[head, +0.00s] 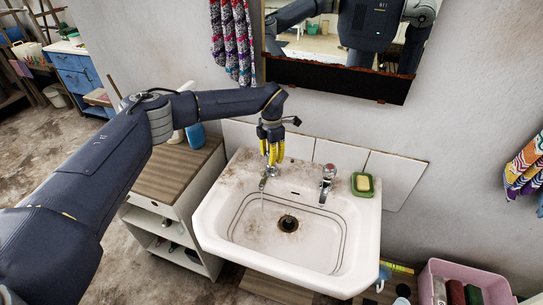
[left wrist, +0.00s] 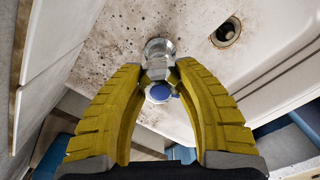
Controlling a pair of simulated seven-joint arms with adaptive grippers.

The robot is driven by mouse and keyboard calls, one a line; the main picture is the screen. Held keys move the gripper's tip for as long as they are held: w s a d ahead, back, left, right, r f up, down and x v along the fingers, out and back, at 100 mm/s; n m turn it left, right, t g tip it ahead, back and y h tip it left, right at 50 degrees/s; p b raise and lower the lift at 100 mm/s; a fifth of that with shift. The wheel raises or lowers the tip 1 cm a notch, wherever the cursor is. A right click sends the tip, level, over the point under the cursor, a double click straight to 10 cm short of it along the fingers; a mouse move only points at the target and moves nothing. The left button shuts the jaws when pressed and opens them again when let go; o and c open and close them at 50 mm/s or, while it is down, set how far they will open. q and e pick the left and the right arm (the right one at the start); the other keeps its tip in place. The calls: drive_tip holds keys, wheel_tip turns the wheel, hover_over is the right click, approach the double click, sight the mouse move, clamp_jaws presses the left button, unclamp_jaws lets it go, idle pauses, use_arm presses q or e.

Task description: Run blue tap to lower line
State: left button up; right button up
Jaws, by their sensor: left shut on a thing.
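The white stone basin (head: 372,225) has two thin dark lines (head: 343,240) running round its inside wall. My left gripper (head: 271,160) is at the basin's back left, shut on the chrome blue tap (head: 267,178). In the left wrist view, its yellow fingers (left wrist: 160,72) close on both sides of the tap, and the blue disc (left wrist: 159,93) shows between them. A faint thin stream seems to fall below the spout in the head view. The drain (head: 288,224) looks dark, and I cannot make out a water level. My right gripper is not in view.
A second tap with a red mark (head: 327,182) stands right of the blue one. A green soap dish (head: 363,185) sits on the back right rim. A wooden-topped cabinet (head: 170,170) is at left, a pink crate (head: 462,280) at lower right. A mirror hangs above.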

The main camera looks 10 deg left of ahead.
use_arm(q)
drive_tip(key=shift+n, duration=0.6)
drive_tip(key=o, duration=1.3)
drive_tip(key=shift+r, duration=0.1)
drive_tip(key=shift+r, duration=3.65)
